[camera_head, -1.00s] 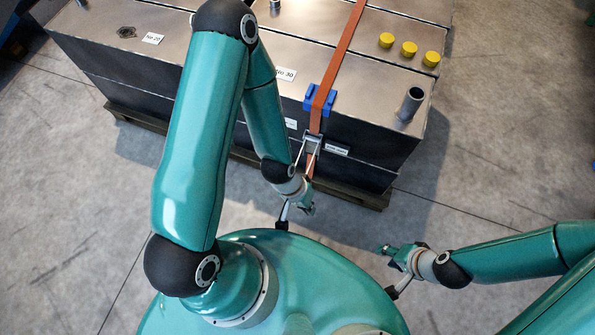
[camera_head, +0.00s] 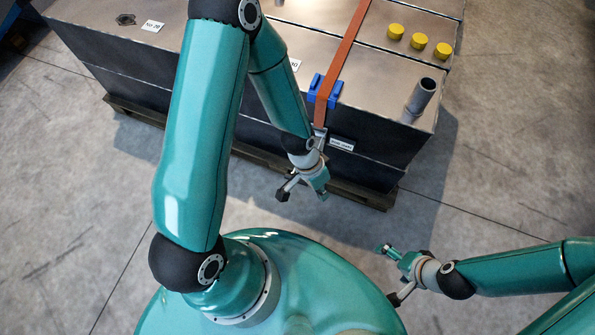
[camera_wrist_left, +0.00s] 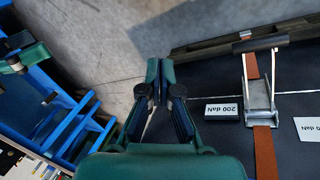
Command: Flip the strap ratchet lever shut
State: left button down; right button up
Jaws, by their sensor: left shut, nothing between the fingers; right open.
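The strap ratchet (camera_wrist_left: 258,97) is a metal frame on the dark side wall of the box, seen in the left wrist view. Its lever (camera_wrist_left: 262,43) has two metal arms and a black crossbar, and it stands out from the ratchet body. The orange strap (camera_wrist_left: 265,150) runs through it; in the head view the strap (camera_head: 347,50) crosses the box top. My left gripper (camera_head: 318,183) is shut and empty in front of the ratchet; in its wrist view the fingers (camera_wrist_left: 155,85) are left of the lever, apart from it. My right gripper (camera_head: 385,250) is open and empty, away from the box.
The metal box (camera_head: 375,130) sits on a dark pallet (camera_head: 365,193). A blue corner protector (camera_head: 325,90) lies under the strap. Yellow caps (camera_head: 419,41) and a pipe stub (camera_head: 420,98) stand on top. Blue shelving (camera_wrist_left: 50,105) shows left in the wrist view. The floor is clear.

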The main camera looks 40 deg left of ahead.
pick_arm(q)
jog(key=w+a+r+m+y+b, duration=0.1)
jog(key=w+a+m+b, duration=0.2)
jog(key=a+m+b, duration=0.2)
jog(key=w+a+r+m+g+y+b, duration=0.1)
jog(key=w+a+m+y+b, duration=0.1)
jog(key=a+m+b, duration=0.4)
jog(key=shift+w+a+m+y+b, duration=0.2)
jog(key=shift+w+m+y+b, duration=0.1)
jog(key=shift+w+m+b, duration=0.45)
pick_arm(e)
notch_tip(320, 180, down, 15)
jog(key=shift+f, duration=0.1)
pick_arm(q)
jog(key=f+b, duration=0.1)
jog(key=f, duration=0.3)
jog(key=s+f+b, duration=0.1)
jog(key=f+b, duration=0.1)
jog(key=f, duration=0.3)
jog(key=f+b, duration=0.1)
jog(key=f, duration=0.4)
jog(key=shift+s+d+b, duration=0.2)
jog(key=shift+s+b, duration=0.1)
jog(key=shift+b, duration=0.1)
pick_arm(e)
notch_tip(320, 180, down, 5)
jog(key=shift+r, duration=0.2)
